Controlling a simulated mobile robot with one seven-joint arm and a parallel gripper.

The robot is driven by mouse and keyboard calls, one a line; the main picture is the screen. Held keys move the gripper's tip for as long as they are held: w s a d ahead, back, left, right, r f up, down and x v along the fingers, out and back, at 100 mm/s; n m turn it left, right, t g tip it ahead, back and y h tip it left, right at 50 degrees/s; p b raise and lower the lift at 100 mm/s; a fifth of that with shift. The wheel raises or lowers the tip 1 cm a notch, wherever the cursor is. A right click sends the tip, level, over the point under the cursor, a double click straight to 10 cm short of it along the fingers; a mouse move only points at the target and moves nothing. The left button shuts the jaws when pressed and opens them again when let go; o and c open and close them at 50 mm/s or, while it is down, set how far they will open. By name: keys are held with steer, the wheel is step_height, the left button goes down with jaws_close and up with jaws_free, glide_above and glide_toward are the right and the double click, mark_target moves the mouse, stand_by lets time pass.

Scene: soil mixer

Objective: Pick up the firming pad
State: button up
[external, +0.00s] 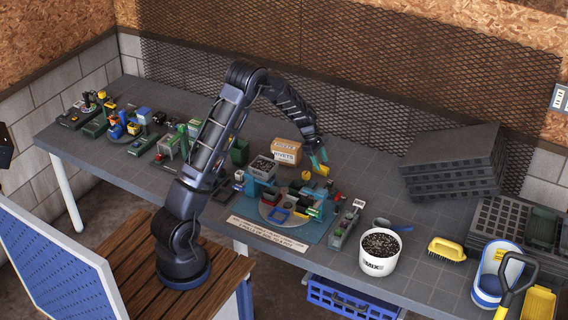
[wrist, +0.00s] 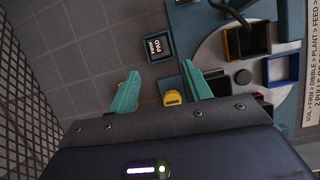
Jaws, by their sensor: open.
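My gripper (wrist: 162,86) has its two teal fingers spread apart, with nothing held between them. In the external view my gripper (external: 319,157) points down over the back edge of the blue mat. A small yellow piece (wrist: 172,98), likely the firming pad's top, shows between and just beyond the fingers in the wrist view. It sits on a blue-grey base, and its lower part is hidden by my gripper body. In the external view a yellow piece (external: 322,170) shows right below the fingertips. A small dark square labelled "FIRM PAD" (wrist: 157,46) lies beside it.
A round turntable (wrist: 225,55) with several coloured square pots stands close to the right of the fingers. A cardboard rivets box (external: 286,151) stands left of my gripper. Stacked black trays (external: 450,165) and a white mix bucket (external: 380,252) stand farther right.

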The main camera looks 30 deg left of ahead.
mark_target(330, 181)
steer(key=shift+n, duration=0.3)
steer(key=x, duration=0.5)
steer(key=w+x, duration=0.1)
steer(key=x, duration=0.2)
steer(key=shift+f, duration=0.25)
steer(key=shift+d+x, duration=0.15)
steer(key=shift+x, duration=1.15)
steer(key=shift+d+x, duration=0.15)
steer(key=shift+x, duration=1.15)
steer(key=shift+r, duration=0.1)
steer(key=c, duration=0.8)
steer(key=shift+o, duration=0.2)
